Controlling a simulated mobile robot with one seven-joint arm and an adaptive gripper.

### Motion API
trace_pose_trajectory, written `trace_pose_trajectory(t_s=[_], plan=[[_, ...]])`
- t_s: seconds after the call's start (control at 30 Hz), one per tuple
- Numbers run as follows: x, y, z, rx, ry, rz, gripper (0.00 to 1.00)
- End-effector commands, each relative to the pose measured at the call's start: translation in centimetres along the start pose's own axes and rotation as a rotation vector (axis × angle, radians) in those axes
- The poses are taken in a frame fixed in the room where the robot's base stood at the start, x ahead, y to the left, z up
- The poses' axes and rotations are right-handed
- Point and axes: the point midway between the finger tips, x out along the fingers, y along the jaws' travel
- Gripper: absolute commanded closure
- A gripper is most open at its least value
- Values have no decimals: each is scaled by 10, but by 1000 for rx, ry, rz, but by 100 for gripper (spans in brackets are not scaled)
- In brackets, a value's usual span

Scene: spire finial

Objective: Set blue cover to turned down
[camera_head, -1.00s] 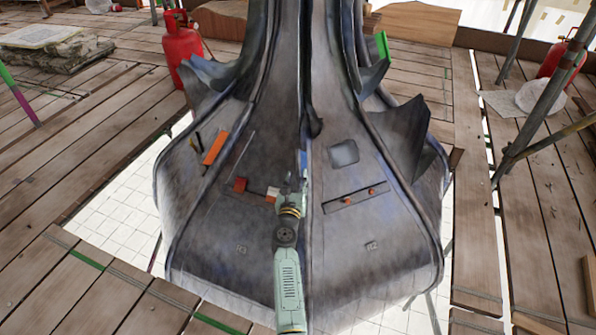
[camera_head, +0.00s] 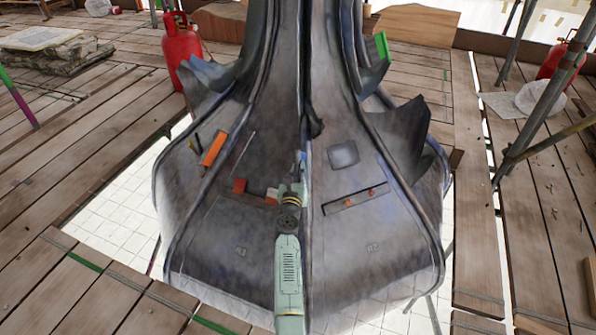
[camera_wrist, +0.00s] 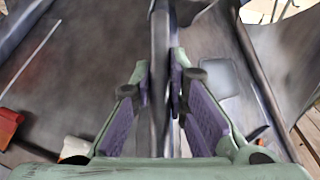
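A small blue piece (camera_head: 302,157), which looks like the blue cover, shows just beyond my gripper in the head view, by the dark central ridge of the grey spire. Its shape and tilt are too small to tell, and my gripper partly hides it. My gripper (camera_head: 300,178) is close to the spire's face, at the ridge. In the wrist view, my gripper's two purple-padded fingers (camera_wrist: 161,85) stand apart, with the dark ridge (camera_wrist: 160,50) showing between them. I see nothing clearly clamped, and the cover is not clearly visible there.
Orange-red and white fittings (camera_head: 240,185) sit left of my gripper. A slotted plate with orange knobs (camera_head: 355,199) and a grey square patch (camera_head: 343,153) lie to the right. Curled metal leaves (camera_head: 402,135) jut out at the sides. Plank decking surrounds the spire.

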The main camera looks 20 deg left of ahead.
Motion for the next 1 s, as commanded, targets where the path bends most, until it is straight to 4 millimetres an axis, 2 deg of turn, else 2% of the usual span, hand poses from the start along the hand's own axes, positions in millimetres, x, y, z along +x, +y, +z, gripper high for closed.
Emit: trace_pose_trajectory(t_s=[0.17,1.0], plan=[[0,0,0,0,0,1,100],[0,4,-2,-26,-1,-19,100]])
